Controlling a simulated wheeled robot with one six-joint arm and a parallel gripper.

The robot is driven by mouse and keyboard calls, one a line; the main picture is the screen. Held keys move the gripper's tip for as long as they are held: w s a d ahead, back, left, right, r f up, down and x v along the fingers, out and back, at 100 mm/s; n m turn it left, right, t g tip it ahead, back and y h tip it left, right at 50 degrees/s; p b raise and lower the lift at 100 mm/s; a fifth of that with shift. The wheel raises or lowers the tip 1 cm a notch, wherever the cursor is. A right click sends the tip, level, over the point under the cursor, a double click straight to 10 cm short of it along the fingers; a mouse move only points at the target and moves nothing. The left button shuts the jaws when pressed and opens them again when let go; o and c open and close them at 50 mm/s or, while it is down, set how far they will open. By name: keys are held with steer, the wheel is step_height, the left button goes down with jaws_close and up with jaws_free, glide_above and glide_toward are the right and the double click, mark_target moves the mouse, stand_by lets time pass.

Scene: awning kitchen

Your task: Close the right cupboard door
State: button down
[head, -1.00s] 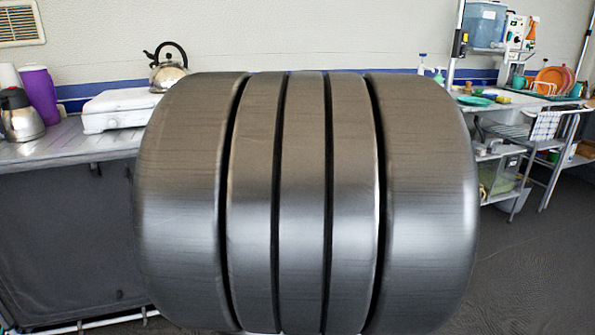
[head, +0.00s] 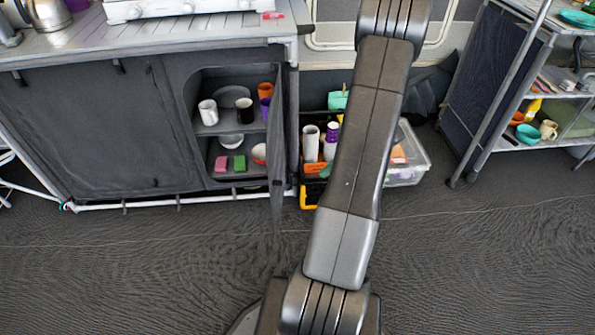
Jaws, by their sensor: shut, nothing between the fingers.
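The grey cupboard (head: 95,135) stands at the left under a counter. Its right door (head: 276,140) is a dark panel that stands open, seen almost edge-on at the right side of the opening. The open compartment shows two shelf levels with a white mug (head: 208,112), a dark mug (head: 244,110), orange and purple cups, bowls and pink and green sponges. The left part of the cupboard front is covered. My arm crosses the picture to the right of the door, apart from it in the picture. My gripper is not visible.
A crate (head: 309,170) with bottles and a clear plastic bin (head: 412,160) stand on the floor right of the cupboard, partly behind my arm. A shelf unit (head: 505,125) stands at the far right. The floor (head: 130,270) before the cupboard is clear.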

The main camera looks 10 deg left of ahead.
steer(key=w+a+r+b+x, duration=0.1)
steer(key=b+x, duration=0.3)
steer(key=x, duration=0.9)
steer(key=shift+a+r+b, duration=0.3)
steer(key=shift+a+r, duration=0.1)
steer(key=shift+a, duration=0.2)
